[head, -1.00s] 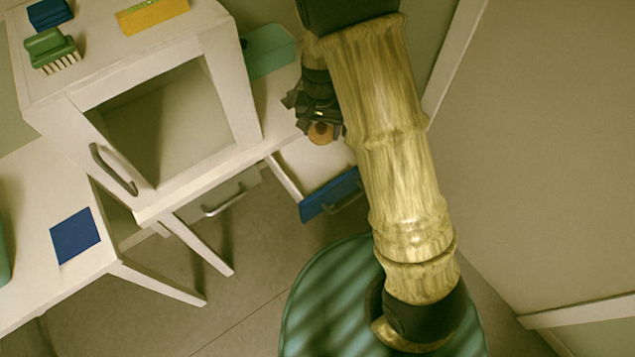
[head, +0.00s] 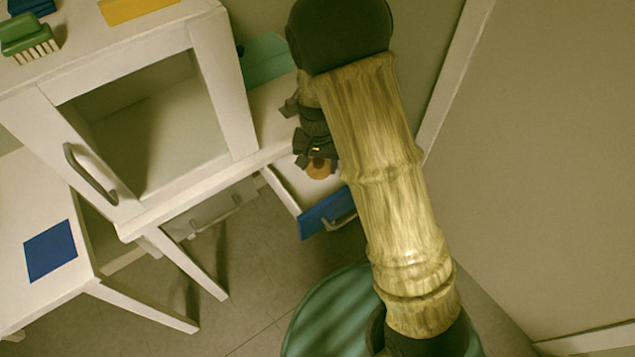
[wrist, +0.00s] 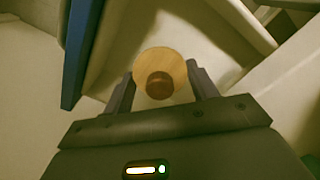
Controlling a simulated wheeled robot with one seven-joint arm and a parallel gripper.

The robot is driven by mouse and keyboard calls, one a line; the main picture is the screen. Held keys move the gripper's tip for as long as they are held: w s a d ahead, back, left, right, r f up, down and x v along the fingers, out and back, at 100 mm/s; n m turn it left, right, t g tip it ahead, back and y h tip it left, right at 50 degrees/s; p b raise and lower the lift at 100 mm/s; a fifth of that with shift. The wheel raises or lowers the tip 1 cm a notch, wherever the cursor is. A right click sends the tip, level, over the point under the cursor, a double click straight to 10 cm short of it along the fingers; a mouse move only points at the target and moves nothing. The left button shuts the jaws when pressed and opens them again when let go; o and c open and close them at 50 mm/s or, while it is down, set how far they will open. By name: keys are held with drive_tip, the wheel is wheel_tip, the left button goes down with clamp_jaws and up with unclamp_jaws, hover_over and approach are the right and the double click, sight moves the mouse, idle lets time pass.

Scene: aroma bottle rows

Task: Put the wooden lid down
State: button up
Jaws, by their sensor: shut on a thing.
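The wooden lid (head: 319,169) is a round, light-wood disc with a darker knob, seen over the open drawer in the head view. It also shows in the wrist view (wrist: 176,62), its knob (wrist: 159,86) facing the camera between the two fingers. My gripper (head: 318,158) is shut on the lid; in the wrist view the fingers (wrist: 160,88) stand on either side of it. The drawer (head: 292,178) is pulled out, with a blue front (head: 327,213), also at the left of the wrist view (wrist: 77,50). I cannot tell how high the lid is above the drawer floor.
A green brush (head: 28,38) and a yellow block (head: 135,9) sit on top. A blue square (head: 50,251) lies on the lower table at left. A teal box (head: 265,60) stands behind the drawer.

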sight(318, 172)
drive_tip(key=shift+f, duration=1.85)
drive_tip(key=shift+f+b, duration=0.55)
drive_tip(key=shift+f, duration=1.3)
drive_tip(key=shift+f, duration=0.1)
drive_tip(key=shift+f, duration=0.1)
drive_tip(key=o, duration=1)
drive_tip(key=shift+c, duration=0.2)
